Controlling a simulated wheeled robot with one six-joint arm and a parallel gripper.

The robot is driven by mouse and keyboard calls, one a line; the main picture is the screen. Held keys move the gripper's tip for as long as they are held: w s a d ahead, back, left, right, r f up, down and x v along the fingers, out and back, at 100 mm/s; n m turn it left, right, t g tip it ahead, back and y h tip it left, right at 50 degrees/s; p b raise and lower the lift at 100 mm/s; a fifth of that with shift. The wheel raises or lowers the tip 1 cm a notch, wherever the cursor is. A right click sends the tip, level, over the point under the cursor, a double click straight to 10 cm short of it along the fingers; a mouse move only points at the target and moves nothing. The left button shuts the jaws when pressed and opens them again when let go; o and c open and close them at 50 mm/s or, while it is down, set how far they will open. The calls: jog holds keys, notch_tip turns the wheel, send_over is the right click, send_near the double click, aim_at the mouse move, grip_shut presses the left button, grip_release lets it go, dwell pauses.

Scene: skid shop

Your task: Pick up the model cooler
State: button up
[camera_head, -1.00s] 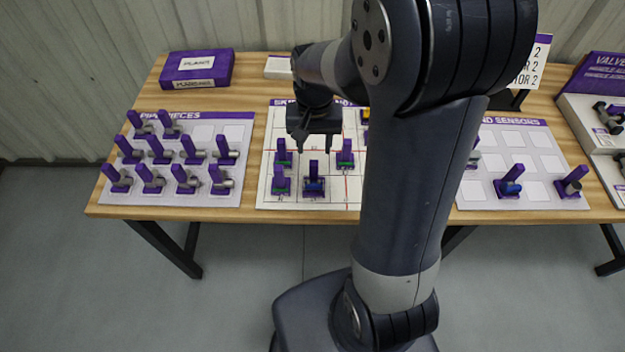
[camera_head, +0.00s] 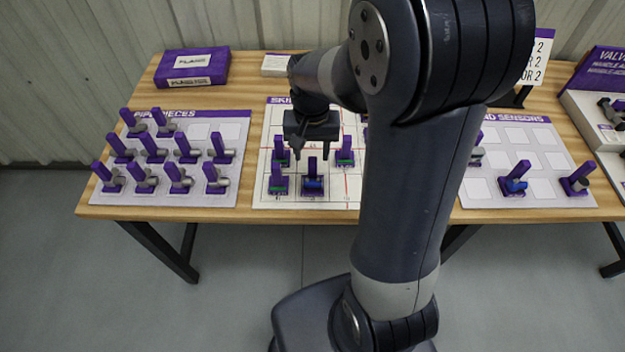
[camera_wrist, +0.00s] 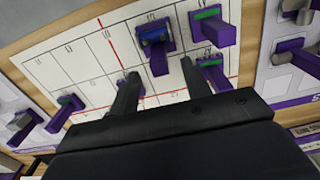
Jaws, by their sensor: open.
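The white skid board (camera_head: 263,200) in the middle of the table holds several small models on purple upright stands. One has a blue body (camera_head: 313,183), near the front; others have green bodies, such as one at the front left (camera_head: 279,184) and one at the right (camera_head: 345,152). No readable label tells which is the model cooler. My gripper (camera_head: 312,151) is open and empty, pointing down over the board. In the wrist view the blue-bodied model (camera_wrist: 158,45) stands beyond the fingertips, apart from them. A green-bodied model (camera_wrist: 212,70) is partly hidden by the right finger.
A board of grey pipe pieces (camera_head: 222,195) stands at left, with a purple box (camera_head: 193,67) behind it. My arm hides the right part of the skid board.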

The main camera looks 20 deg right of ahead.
aim_at(313, 160)
jog(key=shift+w+d+f, duration=0.15)
jog(key=shift+f, duration=2.45)
grip_shut()
